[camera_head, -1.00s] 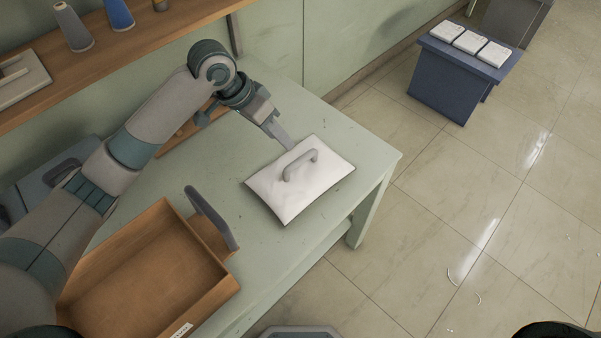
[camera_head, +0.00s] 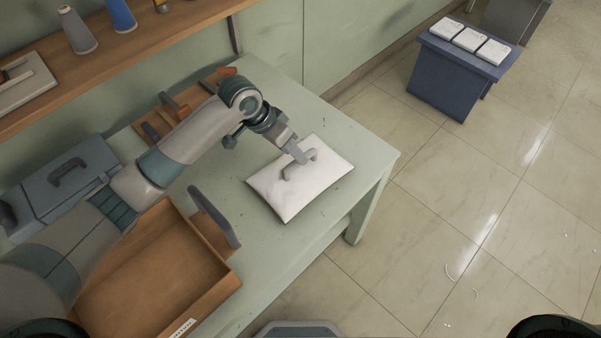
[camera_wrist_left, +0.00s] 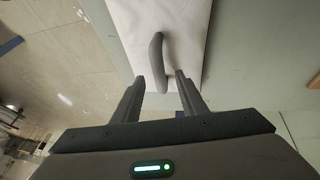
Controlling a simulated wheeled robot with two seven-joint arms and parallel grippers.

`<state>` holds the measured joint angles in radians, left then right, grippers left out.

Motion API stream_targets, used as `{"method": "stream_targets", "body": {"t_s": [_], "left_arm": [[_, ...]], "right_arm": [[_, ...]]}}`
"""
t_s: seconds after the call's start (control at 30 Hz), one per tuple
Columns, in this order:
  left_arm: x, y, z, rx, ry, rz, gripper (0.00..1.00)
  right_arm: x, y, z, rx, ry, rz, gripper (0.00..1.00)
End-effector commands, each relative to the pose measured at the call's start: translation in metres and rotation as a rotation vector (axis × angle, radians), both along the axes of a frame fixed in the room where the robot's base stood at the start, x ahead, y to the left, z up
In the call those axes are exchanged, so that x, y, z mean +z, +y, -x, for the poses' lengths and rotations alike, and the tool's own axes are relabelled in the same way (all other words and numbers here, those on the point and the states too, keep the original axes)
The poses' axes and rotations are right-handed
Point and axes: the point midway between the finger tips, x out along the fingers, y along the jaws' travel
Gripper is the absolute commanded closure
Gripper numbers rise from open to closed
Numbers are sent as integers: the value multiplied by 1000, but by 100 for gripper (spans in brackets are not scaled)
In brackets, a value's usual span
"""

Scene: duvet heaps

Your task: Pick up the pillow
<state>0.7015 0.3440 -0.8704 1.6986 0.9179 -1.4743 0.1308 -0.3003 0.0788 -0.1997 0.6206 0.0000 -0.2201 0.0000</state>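The white pillow (camera_head: 290,199) lies flat on the green table and has a grey curved handle (camera_head: 288,172) on its top. My left gripper (camera_head: 303,156) is at the pillow's far edge, by the end of the handle. In the left wrist view, the pillow (camera_wrist_left: 190,35) and its handle (camera_wrist_left: 157,60) lie ahead of my left gripper (camera_wrist_left: 160,88). Its two fingers are apart, with the near end of the handle showing between their tips. I cannot tell whether they touch it. My right gripper is not in view.
A grey-blue toolbox (camera_head: 95,165) and a wooden caddy (camera_head: 150,115) stand behind. A blue stand (camera_head: 440,85) is on the floor.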

Motion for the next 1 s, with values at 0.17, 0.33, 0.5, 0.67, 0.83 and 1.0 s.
{"method": "stream_targets", "body": {"t_s": [0.17, 0.33, 0.5, 0.67, 0.83, 1.0], "left_arm": [[-13, -6, 2, 0, 5, 1, 61], [-35, -14, 0, 0, 5, 0, 61], [-46, -18, -1, 0, 1, -1, 61], [-47, -18, -2, -1, 0, 0, 61], [-47, -18, -2, -1, 0, -1, 61], [-46, -18, -2, 0, 1, -1, 71]], "right_arm": [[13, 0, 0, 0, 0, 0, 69], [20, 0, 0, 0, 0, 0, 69], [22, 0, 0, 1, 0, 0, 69], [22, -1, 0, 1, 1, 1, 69], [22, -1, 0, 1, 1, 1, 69], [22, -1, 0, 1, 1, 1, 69]]}}
